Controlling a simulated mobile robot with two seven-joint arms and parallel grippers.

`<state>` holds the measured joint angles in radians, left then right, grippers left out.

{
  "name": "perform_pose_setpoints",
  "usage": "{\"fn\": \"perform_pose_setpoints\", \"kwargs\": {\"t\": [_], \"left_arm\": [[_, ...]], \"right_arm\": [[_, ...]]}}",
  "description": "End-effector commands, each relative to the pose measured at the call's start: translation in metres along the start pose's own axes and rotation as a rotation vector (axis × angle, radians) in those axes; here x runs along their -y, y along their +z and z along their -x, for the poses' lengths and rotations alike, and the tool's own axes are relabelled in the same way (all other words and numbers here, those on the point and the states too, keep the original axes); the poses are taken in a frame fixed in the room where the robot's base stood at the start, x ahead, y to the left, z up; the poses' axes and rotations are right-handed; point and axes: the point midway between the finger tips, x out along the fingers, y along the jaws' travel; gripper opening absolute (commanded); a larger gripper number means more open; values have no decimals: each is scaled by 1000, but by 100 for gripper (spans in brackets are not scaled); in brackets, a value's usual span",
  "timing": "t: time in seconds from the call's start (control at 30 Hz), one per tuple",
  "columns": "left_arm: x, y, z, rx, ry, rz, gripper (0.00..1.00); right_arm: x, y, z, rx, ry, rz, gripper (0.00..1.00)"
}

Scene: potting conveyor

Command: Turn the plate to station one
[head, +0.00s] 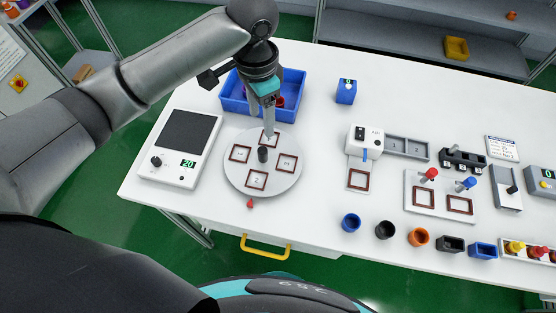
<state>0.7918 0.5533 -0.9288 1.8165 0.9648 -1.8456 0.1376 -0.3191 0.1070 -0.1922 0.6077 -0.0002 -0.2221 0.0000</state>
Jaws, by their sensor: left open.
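The round white plate (235,179) lies on the left part of the table, with several brown square frames marked on it. The marks inside the frames are too small to read surely. A black knob (263,154) stands at its centre. A small red pointer (250,203) sits at the plate's near edge, by the nearest frame. My left gripper (269,132) points down over the far side of the plate, just behind the knob. It is open and empty, and its fingers partly cover the far frame. Whether the fingertips touch the plate cannot be told. My right gripper is out of view.
A blue bin (292,111) with dark red items stands behind the plate. A scale (180,148) reading 20 is to its left. To the right are a white device (365,137), a lever panel (440,195) and a row of small pots (385,230).

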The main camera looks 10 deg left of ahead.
Motion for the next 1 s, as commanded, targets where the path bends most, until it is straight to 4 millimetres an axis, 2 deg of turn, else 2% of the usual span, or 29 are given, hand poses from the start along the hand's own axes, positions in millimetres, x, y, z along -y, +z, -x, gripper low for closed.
{"fn": "perform_pose_setpoints", "kwargs": {"t": [0.1, 0.23, 0.33, 0.5, 0.7, 0.83, 1.0], "left_arm": [[0, 1, -15, 4, 2, 0, 62], [0, 1, -41, 5, 3, 2, 62], [0, 1, -63, 5, 2, 3, 62], [0, 2, -100, 5, 1, 4, 62], [0, 1, -134, 2, 1, 2, 62], [0, 1, -145, 1, -1, 3, 62], [1, 1, -151, 1, -2, 3, 62]], "right_arm": [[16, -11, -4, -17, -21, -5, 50], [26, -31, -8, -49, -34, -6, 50], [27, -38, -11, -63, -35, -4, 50], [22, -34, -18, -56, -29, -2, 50], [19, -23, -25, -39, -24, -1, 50], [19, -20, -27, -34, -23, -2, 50], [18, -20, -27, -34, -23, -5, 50]]}}
